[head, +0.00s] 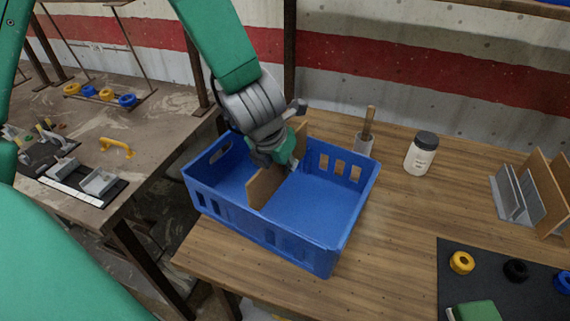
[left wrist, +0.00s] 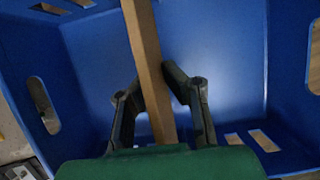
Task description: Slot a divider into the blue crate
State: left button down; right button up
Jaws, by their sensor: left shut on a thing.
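The blue crate (head: 305,250) stands on the wooden table, open side up. A brown divider (head: 264,186) stands upright inside it, running across the crate left of its middle. My left gripper (head: 286,164) reaches down into the crate and is shut on the divider. In the left wrist view the divider (left wrist: 150,65) runs between the two fingers (left wrist: 160,100), with the blue crate (left wrist: 230,50) floor and walls around it. The divider's lower edge is hard to make out, so I cannot tell how fully it is seated. My right gripper is not in view.
A rack with brown and grey panels (head: 530,195) is at the right, near a dark mat (head: 490,285) with rings. A second bench (head: 70,130) is at the left.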

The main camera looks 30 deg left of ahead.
aim_at(283, 180)
pick_arm(q)
jog(key=shift+a+f+b, duration=0.1)
jog(key=shift+f+b, duration=0.2)
jog(key=shift+f, duration=0.2)
jog(key=shift+d+f+b, duration=0.3)
jog(key=shift+f+b, duration=0.45)
jog(key=shift+a+f+b, duration=0.2)
jog(key=shift+f+b, duration=0.55)
jog(key=shift+f, duration=0.15)
jog(key=shift+d+f+b, duration=0.1)
jog(key=shift+f+b, duration=0.65)
jog(key=shift+f, duration=0.1)
jog(key=c, duration=1.6)
grip_release()
jog(key=shift+r, duration=0.1)
